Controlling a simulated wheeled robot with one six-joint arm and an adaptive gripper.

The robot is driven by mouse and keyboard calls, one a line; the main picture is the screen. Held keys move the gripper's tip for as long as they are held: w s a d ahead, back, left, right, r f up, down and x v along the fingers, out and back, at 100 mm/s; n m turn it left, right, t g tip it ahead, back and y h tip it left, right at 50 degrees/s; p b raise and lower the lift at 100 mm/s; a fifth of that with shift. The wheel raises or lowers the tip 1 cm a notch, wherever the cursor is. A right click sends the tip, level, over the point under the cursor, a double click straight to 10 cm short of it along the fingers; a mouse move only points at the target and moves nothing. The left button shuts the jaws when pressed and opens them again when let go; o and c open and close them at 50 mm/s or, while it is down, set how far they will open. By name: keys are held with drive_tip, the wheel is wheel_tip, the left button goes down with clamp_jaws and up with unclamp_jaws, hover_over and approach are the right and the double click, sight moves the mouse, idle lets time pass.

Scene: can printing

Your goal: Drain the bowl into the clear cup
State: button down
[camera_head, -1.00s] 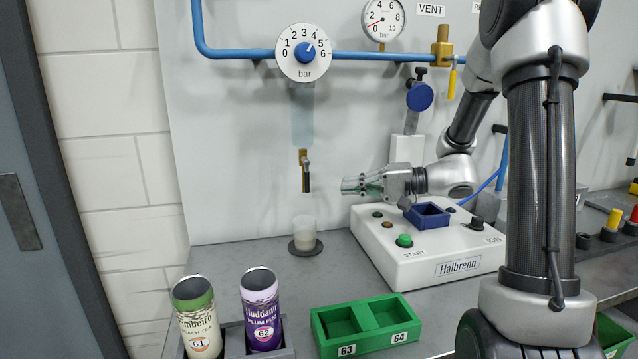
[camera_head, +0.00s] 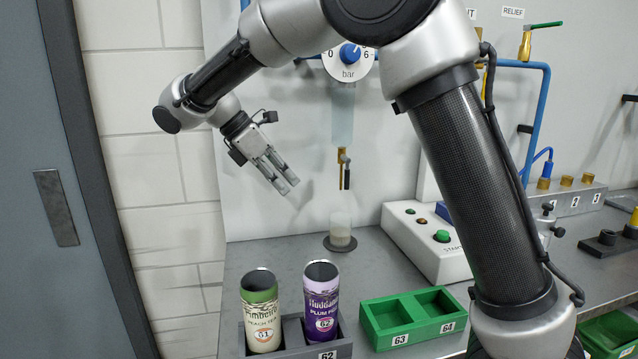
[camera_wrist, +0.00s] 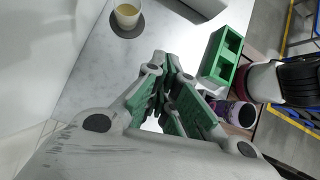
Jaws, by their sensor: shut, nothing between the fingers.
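The bowl (camera_head: 342,115) is a pale see-through cylinder below the pressure dial, its top hidden from me by nothing but the dial area. A brass drain tap (camera_head: 341,158) with a dark lever hangs under it. The clear cup (camera_head: 340,229) stands upright on a dark round pad below the tap, with some pale yellowish liquid low inside; the cup (camera_wrist: 127,15) also shows at the top left of the wrist view. My gripper (camera_head: 289,185) is left of the tap, pointing down and right, above the cup's height. It is shut, empty and apart from both.
Two open-topped cans, 61 (camera_head: 261,312) and 62 (camera_head: 321,302), stand in a dark holder in front. A green tray (camera_head: 411,318) with two empty compartments is right of them. A white control box (camera_head: 428,240) stands right of the cup. The counter between is clear.

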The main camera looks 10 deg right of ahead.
drive_tip(key=w+r+t+h, duration=0.1)
drive_tip(key=w+r, duration=0.2)
drive_tip(key=r, duration=0.1)
approach(345, 190)
wheel_tip(345, 190, down, 4)
drive_tip(key=a, duration=0.1)
drive_tip(key=shift+w+d+f+t, duration=0.1)
drive_tip(key=shift+d+t, duration=0.05)
drive_tip(key=shift+d, duration=0.8)
drive_tip(key=shift+w+d+f+t, duration=0.15)
drive_tip(key=shift+d, duration=0.8)
drive_tip(key=shift+d+f, duration=0.15)
drive_tip(key=shift+d, duration=0.5)
drive_tip(key=shift+a, duration=0.1)
